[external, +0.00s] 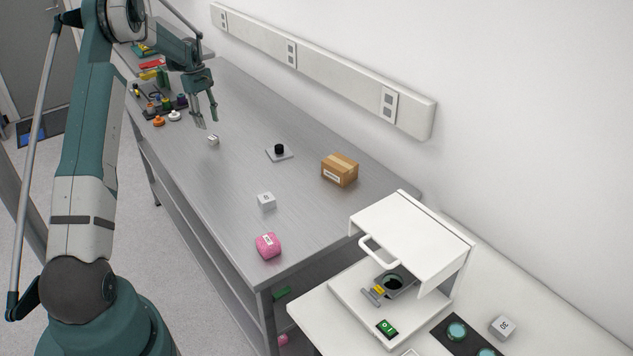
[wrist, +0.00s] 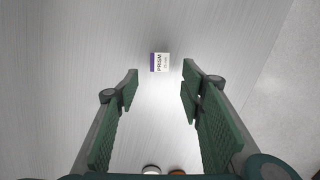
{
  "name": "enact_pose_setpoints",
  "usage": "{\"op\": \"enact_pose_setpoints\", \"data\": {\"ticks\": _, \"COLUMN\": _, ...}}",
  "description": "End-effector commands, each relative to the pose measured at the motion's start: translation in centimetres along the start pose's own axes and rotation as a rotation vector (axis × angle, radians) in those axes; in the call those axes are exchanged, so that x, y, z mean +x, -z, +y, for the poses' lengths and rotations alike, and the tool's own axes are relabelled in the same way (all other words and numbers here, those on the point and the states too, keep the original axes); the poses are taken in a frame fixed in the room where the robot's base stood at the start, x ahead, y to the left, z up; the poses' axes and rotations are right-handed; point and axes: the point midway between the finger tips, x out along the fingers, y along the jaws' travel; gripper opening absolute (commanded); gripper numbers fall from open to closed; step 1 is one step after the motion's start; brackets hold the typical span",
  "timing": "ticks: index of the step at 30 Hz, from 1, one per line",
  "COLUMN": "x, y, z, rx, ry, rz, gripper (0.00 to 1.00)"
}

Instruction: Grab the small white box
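A small white box (external: 213,140) sits on the grey metal table, just below my gripper (external: 207,121) in the external view. In the wrist view this box (wrist: 160,62) has a purple end and a label reading "PRISM". It lies just beyond the fingertips, roughly centred between them. My gripper (wrist: 161,72) is open and empty, with its green finger pads wide apart. The fingers are above the table and apart from the box. Another small white box (external: 266,201) stands further toward the front of the table.
A brown carton (external: 340,169), a black knob on a plate (external: 279,152) and a pink package (external: 268,246) stand on the table. White (external: 174,116) and orange (external: 158,121) round pieces lie near my gripper. A white instrument (external: 410,240) stands at right. The table around the box is clear.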

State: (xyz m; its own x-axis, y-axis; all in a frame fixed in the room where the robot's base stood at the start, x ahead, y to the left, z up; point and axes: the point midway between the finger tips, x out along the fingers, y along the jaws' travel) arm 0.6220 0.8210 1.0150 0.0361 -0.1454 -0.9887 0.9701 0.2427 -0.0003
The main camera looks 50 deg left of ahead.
Motion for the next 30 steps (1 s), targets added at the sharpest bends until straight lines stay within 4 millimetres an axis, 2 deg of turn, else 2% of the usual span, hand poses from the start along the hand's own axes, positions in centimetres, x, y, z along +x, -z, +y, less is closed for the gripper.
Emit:
{"op": "enact_pose_setpoints", "data": {"ticks": 12, "x": 2.4, "y": -0.1, "z": 0.0, "rx": 0.001, "ry": 0.000, "rz": 0.000, "gripper": 0.39}}
{"op": "enact_pose_setpoints", "data": {"ticks": 24, "x": 2.7, "y": -0.1, "z": 0.0, "rx": 0.001, "ry": 0.000, "rz": 0.000, "gripper": 0.39}}
{"op": "enact_pose_setpoints", "data": {"ticks": 30, "x": 3.9, "y": -0.2, "z": 0.1, "rx": 0.001, "ry": 0.000, "rz": 0.000, "gripper": 0.39}}
